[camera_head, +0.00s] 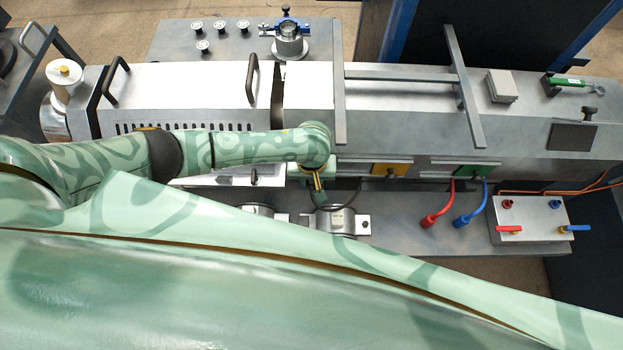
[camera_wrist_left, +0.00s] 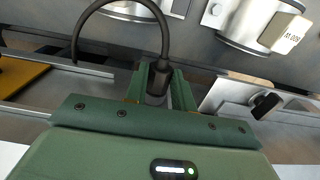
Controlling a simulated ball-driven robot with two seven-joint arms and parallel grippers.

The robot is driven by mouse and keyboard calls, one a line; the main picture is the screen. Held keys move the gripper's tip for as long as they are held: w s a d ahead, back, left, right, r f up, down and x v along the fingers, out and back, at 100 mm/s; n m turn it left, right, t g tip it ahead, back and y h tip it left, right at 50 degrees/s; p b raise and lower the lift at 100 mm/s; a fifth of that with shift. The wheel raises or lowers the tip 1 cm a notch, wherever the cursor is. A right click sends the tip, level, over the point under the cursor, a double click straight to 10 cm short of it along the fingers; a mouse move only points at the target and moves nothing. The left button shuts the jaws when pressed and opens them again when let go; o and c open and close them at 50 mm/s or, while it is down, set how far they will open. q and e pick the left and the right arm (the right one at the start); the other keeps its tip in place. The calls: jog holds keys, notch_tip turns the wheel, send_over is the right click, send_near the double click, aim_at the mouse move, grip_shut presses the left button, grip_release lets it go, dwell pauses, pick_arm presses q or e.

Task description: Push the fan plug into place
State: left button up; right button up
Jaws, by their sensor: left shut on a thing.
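The fan plug (camera_wrist_left: 158,80) is a dark cylindrical connector with a black cable looping up and to the left in the left wrist view. My left gripper (camera_wrist_left: 160,88) is shut on the plug, with a green finger on each side of it. In the head view my left gripper (camera_head: 318,190) is at the front side of the machine, above the lower ledge, and the black cable loop (camera_head: 355,196) shows beside it. The socket for the plug is hidden, and I cannot tell whether the plug touches it. My right gripper is not in view.
Round metal fan housings (camera_head: 337,222) stand on the ledge just below my left gripper. A yellow plate (camera_head: 390,170) and a green plate (camera_head: 473,171) sit to the right. Red (camera_head: 437,215) and blue (camera_head: 470,215) hoses and a valve box (camera_head: 530,220) stand farther right.

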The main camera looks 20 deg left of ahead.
pick_arm(q)
jog(key=o, duration=1)
jog(key=shift+o, duration=0.2)
notch_tip(320, 180, up, 4)
jog(key=shift+w+f+p, duration=0.1)
jog(key=shift+f+p, duration=0.15)
jog(key=shift+p, duration=0.75)
jog(key=s+d+r+p, duration=0.4)
jog(key=s+r+p, duration=0.3)
jog(key=s, duration=0.6)
notch_tip(320, 180, up, 2)
jog(key=shift+s+r, duration=0.25)
jog(key=shift+s, duration=0.05)
